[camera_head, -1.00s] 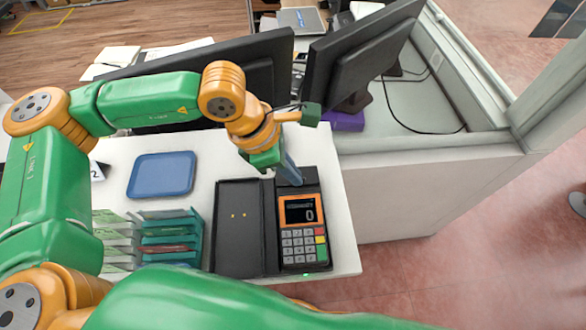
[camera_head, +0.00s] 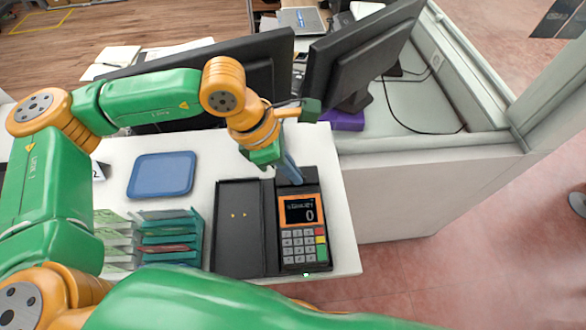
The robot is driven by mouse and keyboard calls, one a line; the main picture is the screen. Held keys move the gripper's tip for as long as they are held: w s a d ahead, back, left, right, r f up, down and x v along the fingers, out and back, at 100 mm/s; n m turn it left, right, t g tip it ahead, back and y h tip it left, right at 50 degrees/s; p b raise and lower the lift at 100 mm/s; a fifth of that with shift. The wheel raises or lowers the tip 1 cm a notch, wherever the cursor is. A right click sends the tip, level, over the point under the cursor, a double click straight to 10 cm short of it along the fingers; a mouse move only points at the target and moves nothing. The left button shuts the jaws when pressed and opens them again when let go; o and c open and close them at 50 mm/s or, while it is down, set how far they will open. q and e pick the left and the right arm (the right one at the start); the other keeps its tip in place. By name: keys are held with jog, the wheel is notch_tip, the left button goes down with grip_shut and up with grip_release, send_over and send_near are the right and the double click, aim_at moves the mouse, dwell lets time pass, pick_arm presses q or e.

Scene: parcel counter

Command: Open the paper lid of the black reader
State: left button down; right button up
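The black reader (camera_head: 303,257) lies near the right front of the white counter, with an orange-framed screen showing 0 and a keypad. Its top end (camera_head: 309,178) is where the paper lid would be; I cannot make out whether the lid is open. My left gripper (camera_head: 292,178) points down at this top end, its blue-grey fingers touching or just above it. The fingers overlap in this view, so their opening cannot be told. My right gripper is not in view; a green link of mine crosses the bottom edge.
A black tray-like panel (camera_head: 238,247) adjoins the reader's left side. A teal rack (camera_head: 165,238) and a blue tray (camera_head: 162,175) stand further left. Two monitors (camera_head: 357,52) rise behind. The counter (camera_head: 336,222) is bare along its right edge.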

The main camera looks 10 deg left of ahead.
pick_arm(q)
jog(key=g, duration=0.1)
jog(key=w+g, duration=0.1)
jog(key=w+r+g+h, duration=0.1)
jog(key=shift+a+n, duration=0.25)
jog(key=shift+n, duration=0.15)
jog(key=shift+w+a+r+n+g+h+b, duration=0.1)
jog(key=shift+w+a+n+g+h+b, duration=0.15)
jog(key=shift+w+g, duration=0.4)
jog(key=shift+w+a+n+g+h+b, duration=0.1)
jog(key=shift+w+g+h+b, duration=0.2)
jog(key=shift+g, duration=0.55)
jog(key=c, duration=1)
grip_release()
jog(key=shift+c, duration=0.2)
